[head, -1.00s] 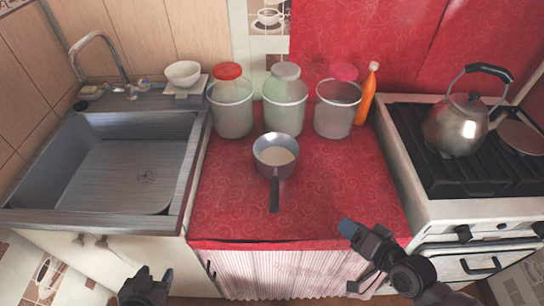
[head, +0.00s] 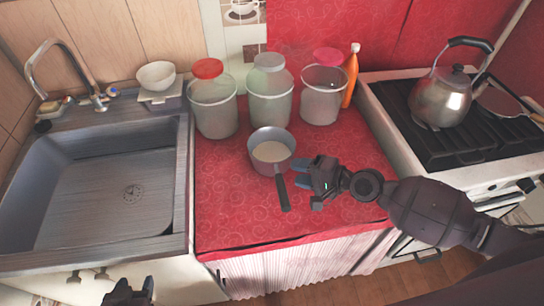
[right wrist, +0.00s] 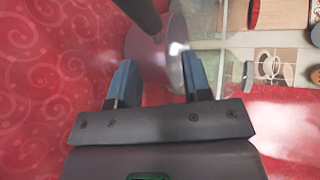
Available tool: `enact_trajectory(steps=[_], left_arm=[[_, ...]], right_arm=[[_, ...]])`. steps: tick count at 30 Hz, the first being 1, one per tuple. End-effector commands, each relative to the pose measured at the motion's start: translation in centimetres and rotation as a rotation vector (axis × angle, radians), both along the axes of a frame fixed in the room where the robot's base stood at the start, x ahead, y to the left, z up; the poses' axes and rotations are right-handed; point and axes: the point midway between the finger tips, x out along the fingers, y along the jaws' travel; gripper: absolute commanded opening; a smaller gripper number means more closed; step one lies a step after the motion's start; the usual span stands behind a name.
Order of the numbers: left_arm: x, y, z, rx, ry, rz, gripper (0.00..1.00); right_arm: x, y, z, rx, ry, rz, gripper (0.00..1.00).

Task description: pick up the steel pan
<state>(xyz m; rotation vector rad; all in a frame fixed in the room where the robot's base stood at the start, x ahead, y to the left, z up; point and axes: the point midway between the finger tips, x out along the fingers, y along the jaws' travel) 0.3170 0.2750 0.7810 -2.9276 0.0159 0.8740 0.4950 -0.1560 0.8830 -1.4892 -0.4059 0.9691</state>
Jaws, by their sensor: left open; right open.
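The steel pan (head: 271,152) stands upright on the red counter, with something pale inside and its dark handle pointing toward the front edge. In the right wrist view, the pan (right wrist: 155,48) and its dark handle lie just beyond the fingertips. My right gripper (head: 303,172) is open, just right of the pan and handle, with its blue fingertips facing them. In the right wrist view, its jaws (right wrist: 158,78) are apart with nothing gripped. My left gripper (head: 130,292) is open and low in front of the sink cabinet, away from the pan; its fingers are partly cut off by the frame.
Several containers stand behind the pan: a red-lidded one (head: 213,105), a pale-lidded one (head: 270,100), a pink-lidded one (head: 322,95) and an orange bottle (head: 351,80). A sink (head: 100,195) is left; a stove with a kettle (head: 440,98) is right. The counter's front left is clear.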

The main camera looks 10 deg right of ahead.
Motion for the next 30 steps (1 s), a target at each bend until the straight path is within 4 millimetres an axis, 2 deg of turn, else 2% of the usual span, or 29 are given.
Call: enact_trajectory(steps=[8,18,27,30], left_arm=[[0.5,0.0,0.4,0.002,-0.010,-0.004,0.53],[0.7,0.1,0.5,0.005,-0.014,-0.006,0.53],[0.7,0.1,0.5,0.005,-0.013,-0.005,0.53],[0.6,0.1,0.4,0.005,-0.012,-0.005,0.53]], right_arm=[[1.1,1.3,-0.7,-0.001,-0.001,0.002,0.45],[3.7,4.1,-2.3,-0.001,-0.001,0.000,0.45],[3.9,4.4,-2.5,-0.002,-0.001,0.001,0.45],[3.9,4.3,-2.5,-0.002,-0.001,0.001,0.29]])
